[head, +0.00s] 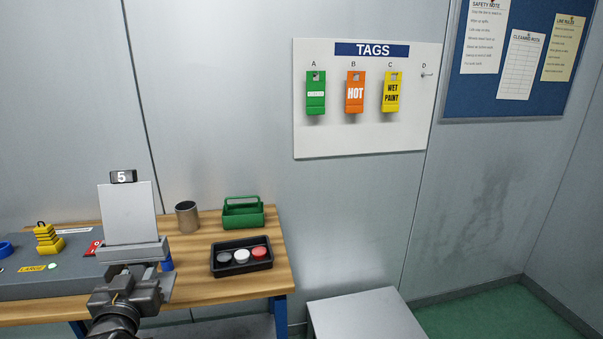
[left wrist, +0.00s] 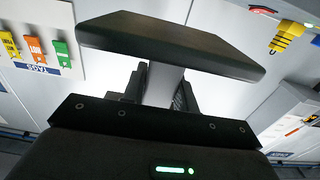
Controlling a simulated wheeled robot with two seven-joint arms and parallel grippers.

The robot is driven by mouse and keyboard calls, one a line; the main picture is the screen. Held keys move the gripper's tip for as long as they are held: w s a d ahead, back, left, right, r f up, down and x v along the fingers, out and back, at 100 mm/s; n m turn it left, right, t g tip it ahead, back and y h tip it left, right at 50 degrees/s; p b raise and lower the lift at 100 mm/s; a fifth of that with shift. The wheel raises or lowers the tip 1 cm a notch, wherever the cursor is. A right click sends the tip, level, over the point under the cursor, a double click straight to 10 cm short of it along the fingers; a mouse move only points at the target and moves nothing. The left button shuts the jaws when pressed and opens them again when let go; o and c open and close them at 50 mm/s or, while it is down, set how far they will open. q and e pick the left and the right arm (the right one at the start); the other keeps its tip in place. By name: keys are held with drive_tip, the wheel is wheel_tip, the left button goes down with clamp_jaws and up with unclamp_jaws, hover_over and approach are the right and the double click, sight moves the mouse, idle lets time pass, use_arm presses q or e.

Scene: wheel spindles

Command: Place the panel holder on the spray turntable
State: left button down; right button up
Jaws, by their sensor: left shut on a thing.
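My left gripper (head: 127,272) is shut on the panel holder (head: 132,251), a grey block with a pale upright panel (head: 128,212) and a small "5" tag (head: 123,177) at the panel's top. The holder looks upright and is held in front of the workbench; it hides part of the bench. In the left wrist view the holder's dark underside (left wrist: 170,45) is broad, with a narrower stem between the jaws (left wrist: 162,88). No spray turntable can be made out in either view. My right gripper is not in view.
The wooden bench (head: 274,285) carries a metal cup (head: 187,217), a green caddy (head: 243,213), a black tray (head: 227,268) with coloured discs, and a grey fixture (head: 45,285) with a yellow stepped piece (head: 47,238). A pale grey box top (head: 365,314) stands right. A tag board (head: 330,140) hangs behind.

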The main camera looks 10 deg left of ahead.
use_arm(q)
drive_tip(key=s+d+f+m+t+h, duration=0.1)
drive_tip(key=d+f+m+h, duration=0.2)
drive_tip(key=d, duration=1.2)
wheel_tip(320, 180, down, 4)
drive_tip(key=h, duration=0.2)
drive_tip(key=shift+m+h, duration=0.3)
drive_tip(key=shift+h, duration=0.1)
drive_tip(key=shift+s, duration=0.1)
drive_tip(key=shift+d, duration=0.1)
